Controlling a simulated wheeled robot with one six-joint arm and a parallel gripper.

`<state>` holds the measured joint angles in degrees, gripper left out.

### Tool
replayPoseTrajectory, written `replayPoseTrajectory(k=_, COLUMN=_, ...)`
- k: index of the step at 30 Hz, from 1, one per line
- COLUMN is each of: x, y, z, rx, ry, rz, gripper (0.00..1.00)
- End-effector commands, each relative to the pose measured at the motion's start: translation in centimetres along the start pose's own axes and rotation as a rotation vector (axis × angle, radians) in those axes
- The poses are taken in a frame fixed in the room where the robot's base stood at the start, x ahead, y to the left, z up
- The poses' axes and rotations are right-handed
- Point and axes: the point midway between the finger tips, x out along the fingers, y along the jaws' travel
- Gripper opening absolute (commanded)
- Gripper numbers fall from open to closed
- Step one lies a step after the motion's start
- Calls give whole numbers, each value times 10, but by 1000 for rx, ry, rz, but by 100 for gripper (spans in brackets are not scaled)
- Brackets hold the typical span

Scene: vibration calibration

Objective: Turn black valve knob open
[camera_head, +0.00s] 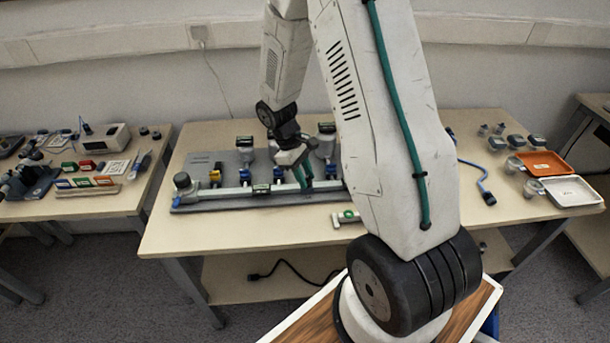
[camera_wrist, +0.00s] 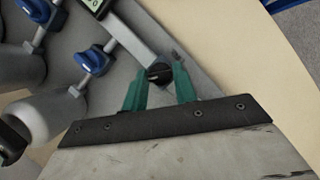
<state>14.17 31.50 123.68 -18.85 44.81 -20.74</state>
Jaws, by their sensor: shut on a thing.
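The black valve knob (camera_wrist: 159,73) sits at the end of a light bar in the wrist view. My gripper (camera_wrist: 160,80) has one green finger on each side of it and is shut on it. In the head view my gripper (camera_head: 303,174) points down at the right part of the grey valve rig (camera_head: 205,203); there my fingers hide the knob. Blue valve knobs (camera_wrist: 92,61) stand beside it on the same rig. I cannot tell the black knob's turn position.
The rig lies on a wooden table (camera_head: 190,240). A level-like tool (camera_head: 346,217) lies in front of it. An orange tray (camera_head: 545,163) and a white tray (camera_head: 570,191) stand at the right. A blue cable (camera_head: 478,176) lies between. The front of the table is mostly clear.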

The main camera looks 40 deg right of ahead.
Motion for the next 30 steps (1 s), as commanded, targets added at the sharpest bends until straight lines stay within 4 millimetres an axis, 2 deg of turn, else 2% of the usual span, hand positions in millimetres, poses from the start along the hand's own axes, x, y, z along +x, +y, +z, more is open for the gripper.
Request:
replayPoseTrajectory(k=18, x=0, y=4, z=1, rx=542, ry=0, rz=-225, gripper=5)
replayPoseTrajectory(k=30, x=1, y=5, z=2, rx=813, ry=0, rz=-338, gripper=5)
